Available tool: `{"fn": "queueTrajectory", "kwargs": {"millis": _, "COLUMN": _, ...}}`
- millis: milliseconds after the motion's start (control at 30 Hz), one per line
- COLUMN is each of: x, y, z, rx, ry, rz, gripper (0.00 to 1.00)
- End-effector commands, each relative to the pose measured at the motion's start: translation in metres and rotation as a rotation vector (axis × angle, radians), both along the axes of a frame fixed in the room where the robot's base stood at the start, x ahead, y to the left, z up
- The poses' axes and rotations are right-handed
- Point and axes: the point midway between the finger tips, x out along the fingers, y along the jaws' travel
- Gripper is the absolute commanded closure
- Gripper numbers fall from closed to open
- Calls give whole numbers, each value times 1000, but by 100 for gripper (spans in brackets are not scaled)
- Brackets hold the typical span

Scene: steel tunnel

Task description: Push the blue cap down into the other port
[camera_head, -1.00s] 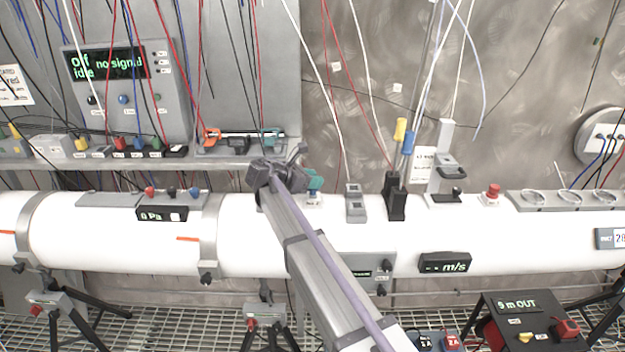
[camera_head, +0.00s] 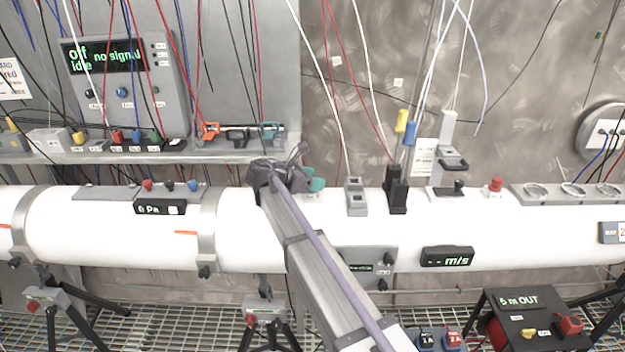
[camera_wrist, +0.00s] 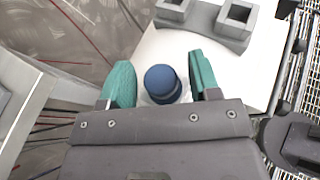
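The blue cap (camera_wrist: 162,83) shows in the wrist view as a dark blue round top with a pale base below it, on the white pipe (camera_wrist: 170,50). My gripper (camera_wrist: 160,78) has its teal fingers on either side of the cap, with a narrow gap on each side; it holds nothing. In the head view my gripper (camera_head: 314,181) is low over the top of the pipe and hides the cap. A grey block with two square openings (camera_wrist: 200,22) lies just beyond the cap; it also shows in the head view (camera_head: 356,198). I cannot tell which port is meant.
Right of the grey block, a black holder (camera_head: 396,192), a grey clamp (camera_head: 450,165) and a red button (camera_head: 495,186) stand on the pipe. A shelf (camera_head: 220,154) runs behind at left. Wires hang around the arm.

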Motion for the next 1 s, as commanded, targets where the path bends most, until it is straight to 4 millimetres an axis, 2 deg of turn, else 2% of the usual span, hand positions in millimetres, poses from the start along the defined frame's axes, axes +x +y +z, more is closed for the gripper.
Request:
{"fn": "queueTrajectory", "kwargs": {"millis": 333, "x": -3, "y": 5, "z": 4, "rx": 0, "ry": 0, "rz": 1, "gripper": 38}}
{"fn": "queueTrajectory", "kwargs": {"millis": 467, "x": -15, "y": 23, "z": 16, "rx": 0, "ry": 0, "rz": 2, "gripper": 38}}
{"fn": "queueTrajectory", "kwargs": {"millis": 733, "x": -48, "y": 72, "z": 40, "rx": 0, "ry": 0, "rz": 2, "gripper": 38}}
{"fn": "queueTrajectory", "kwargs": {"millis": 867, "x": -55, "y": 82, "z": 42, "rx": 0, "ry": 0, "rz": 0, "gripper": 38}}
{"fn": "queueTrajectory", "kwargs": {"millis": 1000, "x": -56, "y": 83, "z": 41, "rx": 8, "ry": -12, "rz": -6, "gripper": 38}}
